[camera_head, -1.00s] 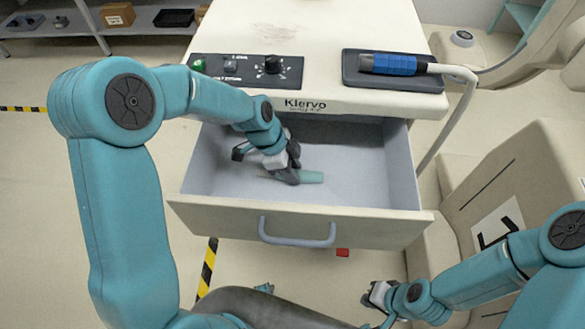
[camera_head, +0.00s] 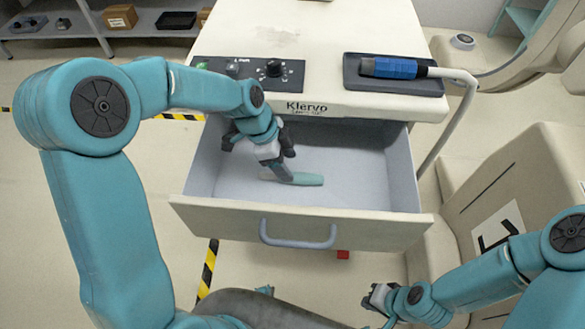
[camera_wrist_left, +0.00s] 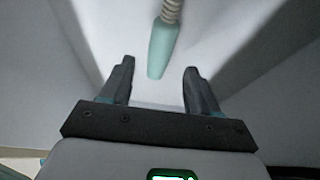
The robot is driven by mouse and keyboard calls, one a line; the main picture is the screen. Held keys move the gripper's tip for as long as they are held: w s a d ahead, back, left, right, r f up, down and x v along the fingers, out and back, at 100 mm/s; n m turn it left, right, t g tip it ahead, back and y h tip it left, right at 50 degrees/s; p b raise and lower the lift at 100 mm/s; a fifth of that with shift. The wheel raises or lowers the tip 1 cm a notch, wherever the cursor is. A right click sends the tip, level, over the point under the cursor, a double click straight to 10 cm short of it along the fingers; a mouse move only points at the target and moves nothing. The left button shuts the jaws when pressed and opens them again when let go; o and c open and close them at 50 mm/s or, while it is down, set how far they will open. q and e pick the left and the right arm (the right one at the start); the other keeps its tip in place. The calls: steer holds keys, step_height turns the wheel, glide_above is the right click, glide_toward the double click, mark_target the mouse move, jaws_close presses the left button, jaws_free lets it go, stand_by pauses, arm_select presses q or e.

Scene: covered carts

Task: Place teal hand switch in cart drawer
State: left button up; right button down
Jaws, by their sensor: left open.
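The teal hand switch (camera_head: 308,179) lies on the floor of the open cart drawer (camera_head: 350,185). In the left wrist view the switch (camera_wrist_left: 162,48) points its narrow end toward the gripper, with a coiled beige cord at its far end. My left gripper (camera_head: 276,166) is inside the drawer, at the left end of the switch. In the left wrist view its two fingers (camera_wrist_left: 159,68) are spread apart, and nothing is gripped between them. My right gripper (camera_head: 376,300) is outside the drawer at the lower right; its fingers are too small to read.
The cart top (camera_head: 305,45) carries a control panel (camera_head: 250,70) and a blue-handled probe (camera_head: 393,67) on a dark pad, with a pale cable at the right. A beige chair (camera_head: 530,200) stands at the right. The drawer's right half is clear.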

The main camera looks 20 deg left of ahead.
arm_select(q)
steer(key=v, duration=0.7)
steer(key=shift+r, duration=0.15)
